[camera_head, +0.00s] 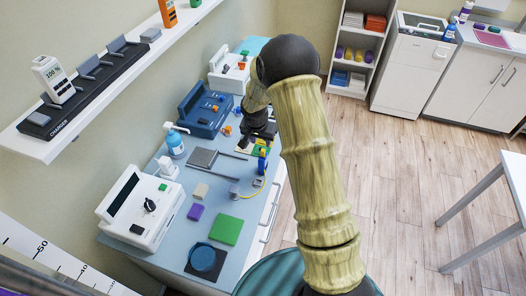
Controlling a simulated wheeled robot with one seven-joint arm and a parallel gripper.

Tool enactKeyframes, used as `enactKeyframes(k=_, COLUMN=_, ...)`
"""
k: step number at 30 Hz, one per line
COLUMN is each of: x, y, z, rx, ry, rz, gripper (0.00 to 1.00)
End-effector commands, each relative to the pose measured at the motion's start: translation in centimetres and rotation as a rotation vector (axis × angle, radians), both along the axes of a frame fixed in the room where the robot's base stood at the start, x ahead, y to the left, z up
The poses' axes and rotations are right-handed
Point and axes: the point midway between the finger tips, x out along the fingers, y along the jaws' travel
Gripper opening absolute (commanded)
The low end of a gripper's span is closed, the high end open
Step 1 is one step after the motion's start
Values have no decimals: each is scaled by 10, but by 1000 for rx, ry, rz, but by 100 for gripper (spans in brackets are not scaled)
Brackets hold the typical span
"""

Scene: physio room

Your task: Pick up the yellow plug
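My gripper (256,140) is the dark shape at the far end of my arm, low over the right side of the blue-grey counter (219,172). My arm partly hides it, and the finger gap is too small to read. A small yellow patch (263,151) shows just below the gripper, beside a blue upright piece (263,163); it may be the yellow plug, but its shape is not clear. A thin yellow cable (257,191) curves from near the blue piece to a small grey block (234,190). I cannot tell whether the gripper touches the yellow patch.
White (142,209) and blue (205,108) devices stand along the wall.

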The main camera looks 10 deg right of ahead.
Motion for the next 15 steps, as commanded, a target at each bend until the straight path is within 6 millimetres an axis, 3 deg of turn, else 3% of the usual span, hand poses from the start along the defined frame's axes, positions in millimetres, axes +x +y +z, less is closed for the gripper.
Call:
enactKeyframes(k=9, x=0, y=0, z=-1, rx=0, ry=0, rz=1, gripper=40)
enactKeyframes(k=15, x=-2, y=-4, z=-17, rx=-1, ry=4, rz=1, gripper=40)
